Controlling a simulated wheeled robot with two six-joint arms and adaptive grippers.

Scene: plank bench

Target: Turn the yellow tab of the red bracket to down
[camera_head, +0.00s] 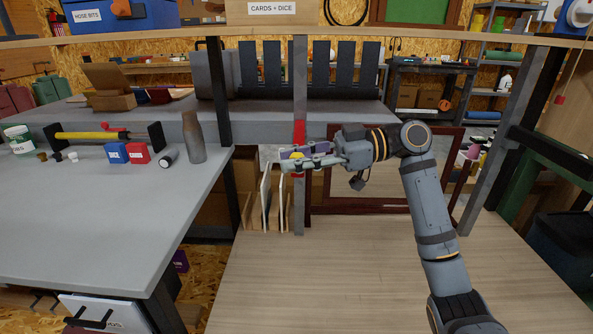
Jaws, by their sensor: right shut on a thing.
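The red bracket (299,132) is on the grey upright post in the middle of the view. Its upper part shows as a red strip above my right gripper, and a little red shows below it. A small patch of the yellow tab (297,155) shows between the fingers; the rest is hidden, so its exact direction is hard to tell. My right gripper (297,160) reaches in from the right, its fingers pointing left across the post, and is shut on the tab. My left gripper is not in view.
A grey table (85,215) at left carries a bottle (194,137), a blue box (116,152), a red box (138,153) and a yellow roller (91,135). Upright white panels (266,198) stand close below the gripper. The wooden surface (370,280) in front is clear.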

